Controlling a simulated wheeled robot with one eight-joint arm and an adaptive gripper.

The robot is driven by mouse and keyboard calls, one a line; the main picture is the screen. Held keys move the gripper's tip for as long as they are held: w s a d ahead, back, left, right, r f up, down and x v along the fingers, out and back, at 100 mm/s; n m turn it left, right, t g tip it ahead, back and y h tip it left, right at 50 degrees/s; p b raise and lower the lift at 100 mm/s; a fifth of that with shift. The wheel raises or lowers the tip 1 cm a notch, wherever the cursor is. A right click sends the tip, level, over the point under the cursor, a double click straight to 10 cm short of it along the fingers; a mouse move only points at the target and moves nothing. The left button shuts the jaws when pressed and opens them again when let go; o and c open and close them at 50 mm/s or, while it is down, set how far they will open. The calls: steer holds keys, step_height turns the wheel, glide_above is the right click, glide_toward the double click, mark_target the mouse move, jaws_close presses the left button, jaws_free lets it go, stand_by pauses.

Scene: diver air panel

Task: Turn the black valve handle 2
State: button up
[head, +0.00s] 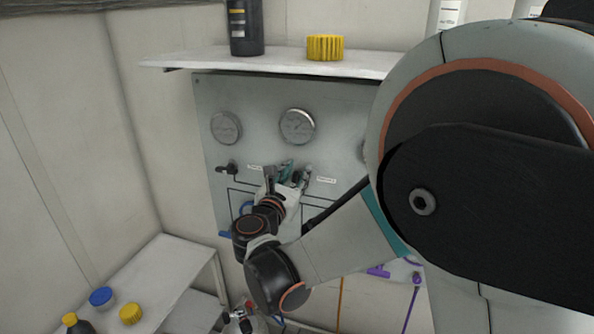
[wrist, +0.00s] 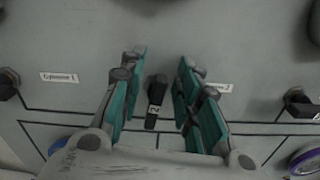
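The black valve handle 2 (wrist: 155,93) is on the grey panel (wrist: 230,40), with a "2" on its lower end. It points downward, slightly tilted, in the wrist view. My gripper (wrist: 163,60) is open, its teal-padded fingers on either side of the handle with a gap to each side. Whether the fingertips reach the panel I cannot tell. In the head view my gripper (head: 287,174) is in front of the panel below the gauges, and I cannot make out handle 2 there.
Another black handle (wrist: 8,84) is to the left and one more (wrist: 300,102) to the right. Gauges (head: 297,126) sit above. A shelf (head: 280,62) with a yellow cap (head: 325,47) and dark bottle (head: 244,27) overhangs the panel. A side table (head: 160,265) stands lower left.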

jaws_close()
steer(key=shift+d+m, duration=0.1)
steer(key=shift+m, duration=0.2)
steer(key=shift+s+d+f+m+b, duration=0.15)
steer(key=shift+d+f+m+b, duration=0.25)
steer(key=shift+m+b, duration=1.55)
steer(key=shift+s+d+f+m+b, duration=0.2)
steer(key=shift+f+m+b, duration=0.45)
steer(key=shift+m, duration=2.55)
steer(key=shift+s+d+f+m+b, duration=0.1)
steer(key=shift+d+f+m+b, duration=0.3)
steer(key=shift+m+b, duration=1.55)
steer(key=shift+m+p, duration=0.6)
steer(key=shift+m, duration=0.2)
jaws_free()
steer(key=shift+r, duration=0.1)
